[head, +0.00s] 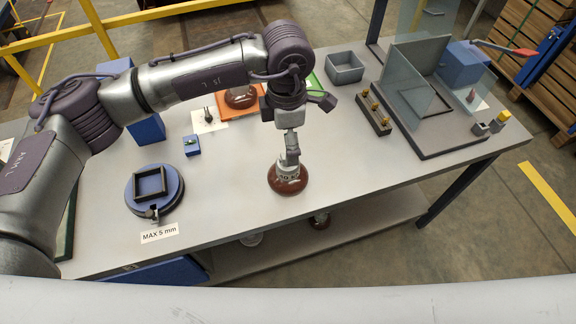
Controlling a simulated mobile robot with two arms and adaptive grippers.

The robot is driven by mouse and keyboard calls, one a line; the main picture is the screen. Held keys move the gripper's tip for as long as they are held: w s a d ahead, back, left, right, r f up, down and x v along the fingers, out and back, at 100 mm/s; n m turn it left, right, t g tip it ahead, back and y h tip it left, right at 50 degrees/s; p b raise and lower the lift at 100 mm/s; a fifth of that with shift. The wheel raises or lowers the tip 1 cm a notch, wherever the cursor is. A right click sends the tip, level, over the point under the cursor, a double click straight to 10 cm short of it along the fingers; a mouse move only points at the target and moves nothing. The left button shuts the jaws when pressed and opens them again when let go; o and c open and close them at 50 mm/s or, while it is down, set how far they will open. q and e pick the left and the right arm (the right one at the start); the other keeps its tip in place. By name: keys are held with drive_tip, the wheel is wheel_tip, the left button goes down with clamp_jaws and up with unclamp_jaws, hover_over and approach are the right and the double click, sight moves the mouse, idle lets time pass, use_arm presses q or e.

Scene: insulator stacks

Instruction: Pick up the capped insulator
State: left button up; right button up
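A brown disc insulator with a pale grey metal cap (287,179) is upright at the middle of the grey table, near its front edge. My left gripper (291,160) points down directly over it, with its fingers at the top of the cap. The fingers are small and seen from above, so I cannot tell whether they are closed on the cap or whether the disc is off the table. Another brown insulator (240,98) is on an orange mat behind my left arm and is partly hidden. My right gripper is not in view.
A blue round stand with a black square frame (151,189) is at left, by a "MAX 5 mm" label (159,233). A grey bin (345,67), a block with brass pegs (373,112) and a clear-panelled fixture (428,100) are at right. The table right of the gripper is clear.

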sight(288, 168)
use_arm(q)
wheel_tip(288, 168, down, 3)
drive_tip(key=shift+w+f, duration=0.1)
drive_tip(key=shift+w, duration=0.05)
drive_tip(key=shift+w+f+p, duration=0.1)
drive_tip(key=shift+f+p, duration=0.45)
drive_tip(key=shift+f, duration=0.3)
drive_tip(key=f, duration=0.1)
drive_tip(key=f+p, duration=0.1)
drive_tip(key=f, duration=0.1)
drive_tip(key=shift+w+d+f, duration=0.1)
drive_tip(key=shift+w+f, duration=0.15)
drive_tip(key=shift+f, duration=0.5)
drive_tip(key=c, duration=1.6)
clamp_jaws()
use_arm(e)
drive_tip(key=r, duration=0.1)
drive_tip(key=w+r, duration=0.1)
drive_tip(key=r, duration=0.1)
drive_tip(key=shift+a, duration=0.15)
